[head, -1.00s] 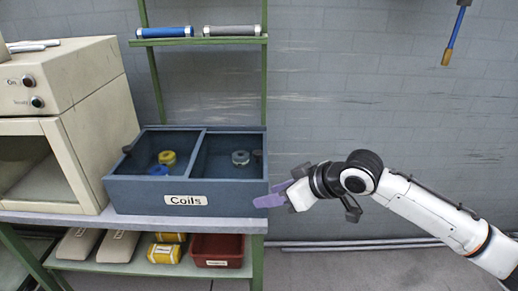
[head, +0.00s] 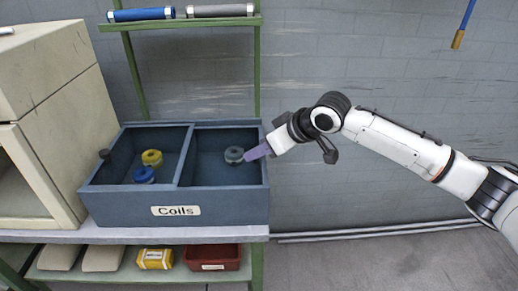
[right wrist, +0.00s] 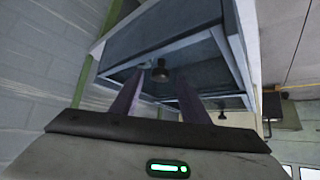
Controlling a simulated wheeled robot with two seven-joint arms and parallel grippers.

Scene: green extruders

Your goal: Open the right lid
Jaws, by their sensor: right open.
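The blue-grey Coils box (head: 115,208) has a left and a right compartment. A clear lid surface cannot be made out in the head view; the coils inside show. A dark knob (head: 104,154) sits at the box's left edge. In the right wrist view another dark knob (right wrist: 160,72) shows beyond and between my purple fingers, apart from them. My right gripper (head: 256,152) is open at the box's right edge, its fingers hiding that area in the head view; the fingers also show in the right wrist view (right wrist: 157,88). My left gripper is not in view.
A beige machine (head: 62,100) stands left of the box. A red bin (head: 213,258) sits on the lower shelf. Space right of the box is clear.

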